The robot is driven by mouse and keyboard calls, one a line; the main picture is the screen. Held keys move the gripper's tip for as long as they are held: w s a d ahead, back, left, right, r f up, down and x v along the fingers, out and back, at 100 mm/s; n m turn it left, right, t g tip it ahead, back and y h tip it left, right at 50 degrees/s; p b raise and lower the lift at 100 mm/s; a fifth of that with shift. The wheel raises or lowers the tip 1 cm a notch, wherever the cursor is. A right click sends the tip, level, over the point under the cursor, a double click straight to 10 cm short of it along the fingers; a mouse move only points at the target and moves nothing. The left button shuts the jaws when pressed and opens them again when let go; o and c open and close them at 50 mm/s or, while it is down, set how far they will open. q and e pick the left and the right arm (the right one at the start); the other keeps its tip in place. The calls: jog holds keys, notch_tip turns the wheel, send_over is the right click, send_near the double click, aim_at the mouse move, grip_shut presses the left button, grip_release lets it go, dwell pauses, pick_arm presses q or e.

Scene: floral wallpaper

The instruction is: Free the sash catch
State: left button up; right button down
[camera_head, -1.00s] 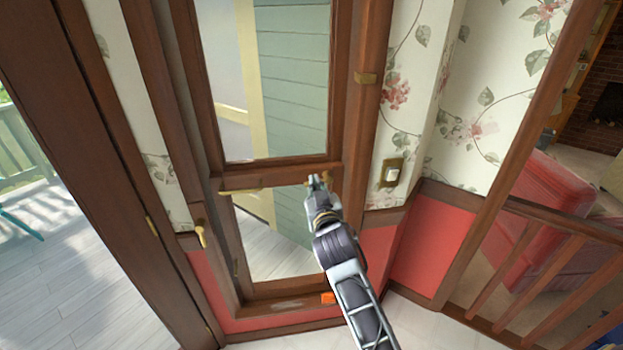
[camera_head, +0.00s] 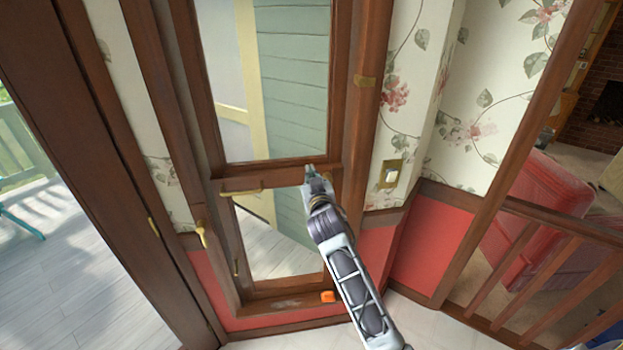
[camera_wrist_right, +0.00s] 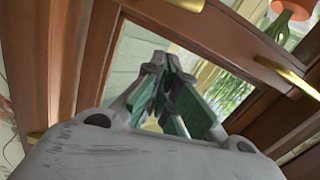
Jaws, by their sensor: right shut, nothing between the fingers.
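A brown wooden sash window (camera_head: 268,177) has an upper and a lower pane. A flat brass fitting (camera_head: 240,191) lies along the left of its middle rail. My right gripper (camera_head: 310,171) is in front of the right part of that rail, and the arm hides what is behind it. In the wrist view the right gripper (camera_wrist_right: 158,62) is shut and empty, its fingertips together before the glass. A brass bar (camera_wrist_right: 288,76) shows right of it, apart from the fingers. I cannot tell which brass piece is the catch. My left gripper is not in view.
A small orange object (camera_head: 328,296) sits on the sill. A light switch (camera_head: 391,173) is on the wall. A wooden railing (camera_head: 560,228) stands at right.

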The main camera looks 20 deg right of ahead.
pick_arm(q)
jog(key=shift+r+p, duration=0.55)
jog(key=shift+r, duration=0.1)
pick_arm(e)
jog(key=shift+w+d+f, duration=0.3)
jog(key=shift+w+f, duration=0.6)
jog(key=shift+f, duration=0.15)
jog(key=shift+w+d+f, duration=0.25)
jog(key=shift+w+f, duration=0.65)
jog(key=shift+f, duration=0.1)
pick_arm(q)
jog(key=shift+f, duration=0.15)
pick_arm(e)
jog(key=shift+a, duration=0.15)
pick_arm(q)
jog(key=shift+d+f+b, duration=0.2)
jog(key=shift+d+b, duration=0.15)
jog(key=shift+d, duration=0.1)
pick_arm(e)
jog(key=shift+f+n, duration=0.2)
jog(key=shift+n, duration=0.1)
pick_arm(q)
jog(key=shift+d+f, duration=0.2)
pick_arm(e)
jog(key=shift+a, duration=0.1)
